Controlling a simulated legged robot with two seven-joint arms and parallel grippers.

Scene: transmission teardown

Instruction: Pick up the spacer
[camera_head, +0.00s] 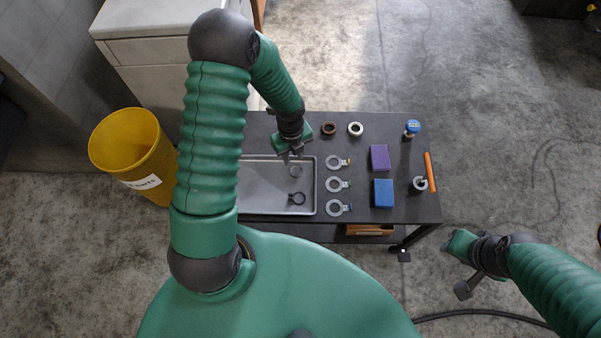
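I cannot tell for sure which ring is the spacer. A thin grey ring (296,171) and a dark ring with a small tab (297,198) lie in the grey tray (262,212). A brown ring (328,128) and a pale ring (355,129) sit at the back of the table. My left gripper (292,156) points down over the tray's back right part, just behind the thin grey ring. Its fingertips look apart with nothing between them. My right gripper (464,276) is off the table at the lower right; its fingers are not clear.
On the dark table (398,212) are several flat tagged rings (334,184), a purple box (379,158), a blue box (383,193), a blue-topped part (412,128), a grey clip-like part (419,184) and an orange stick (430,172). A yellow bin (128,150) stands left.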

